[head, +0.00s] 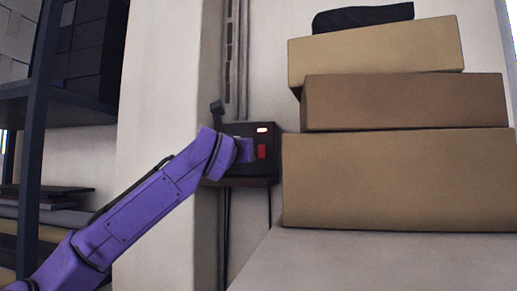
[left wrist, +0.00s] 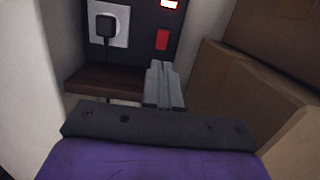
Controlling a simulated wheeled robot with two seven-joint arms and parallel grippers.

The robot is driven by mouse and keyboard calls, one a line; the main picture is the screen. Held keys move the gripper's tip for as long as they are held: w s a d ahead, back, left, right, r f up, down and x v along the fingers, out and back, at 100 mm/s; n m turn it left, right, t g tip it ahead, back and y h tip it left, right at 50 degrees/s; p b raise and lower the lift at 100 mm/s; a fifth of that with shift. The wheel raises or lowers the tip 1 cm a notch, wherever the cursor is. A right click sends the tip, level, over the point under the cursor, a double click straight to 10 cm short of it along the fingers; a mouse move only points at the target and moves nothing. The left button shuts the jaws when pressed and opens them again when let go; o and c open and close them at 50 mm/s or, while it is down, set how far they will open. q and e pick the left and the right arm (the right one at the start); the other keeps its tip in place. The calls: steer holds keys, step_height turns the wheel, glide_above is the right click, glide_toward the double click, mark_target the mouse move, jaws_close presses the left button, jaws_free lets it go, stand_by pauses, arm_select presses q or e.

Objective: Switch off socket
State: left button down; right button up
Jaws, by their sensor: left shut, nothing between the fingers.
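A dark socket box (head: 268,171) is fixed on the pale wall in the head view, partly hidden behind my left arm. It carries a lit orange-white indicator (head: 262,130) and a red switch (head: 262,151). In the left wrist view the lit indicator (left wrist: 169,4) is at the top edge, with the red switch (left wrist: 162,40) below it. A black plug (left wrist: 105,28) sits in a white socket plate (left wrist: 122,22) to the left. My left gripper (left wrist: 157,66) is shut and empty, its fingertips just below the red switch in the picture. I cannot tell whether they touch the box. My right gripper is not in view.
Stacked cardboard boxes (head: 400,180) stand close on the right, with a black item (head: 362,17) on top. A brown ledge (left wrist: 95,80) is under the socket box. A dark shelf rack (head: 40,130) stands at left. The pale surface (head: 370,262) in front of the boxes is clear.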

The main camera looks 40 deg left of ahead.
mark_target(260, 148)
arm_select(q)
steer(key=p+x, duration=0.4)
steer(key=x, duration=0.3)
steer(key=p+x, duration=0.4)
steer(key=x, duration=0.3)
steer(key=shift+d+p, duration=0.25)
steer(key=shift+p, duration=0.15)
steer(key=shift+w+a+f, duration=0.1)
steer(key=shift+w+a, duration=0.15)
steer(key=shift+w, duration=0.1)
